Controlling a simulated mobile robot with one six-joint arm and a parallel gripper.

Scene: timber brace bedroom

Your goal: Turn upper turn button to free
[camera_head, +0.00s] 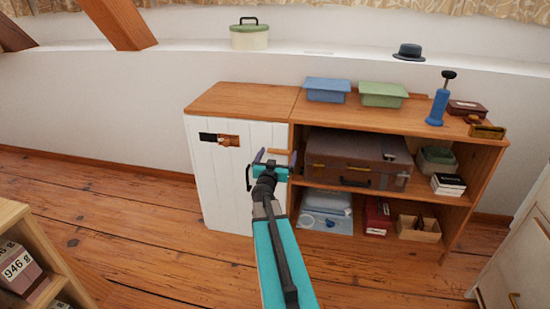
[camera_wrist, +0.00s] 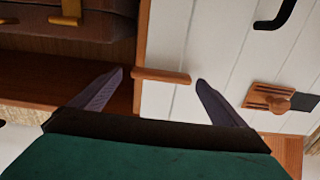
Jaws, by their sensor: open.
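The upper turn button (camera_head: 279,152) is a short wooden bar near the top right edge of the white plank door (camera_head: 222,188). In the wrist view the turn button (camera_wrist: 160,76) lies crosswise, over the seam between the white door (camera_wrist: 215,40) and the wooden cabinet post. My gripper (camera_head: 276,158) is open in front of it. In the wrist view, my gripper (camera_wrist: 159,77) has one dark finger on each side of the bar's ends, with visible gaps. I cannot tell how far the fingertips are from the door in depth.
A black door handle (camera_head: 248,178) and a wooden latch with a dark plate (camera_head: 220,139) are on the door. Open shelves to the right hold a brown suitcase (camera_head: 345,160). A small shelf unit (camera_head: 50,250) stands at lower left; floor between is clear.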

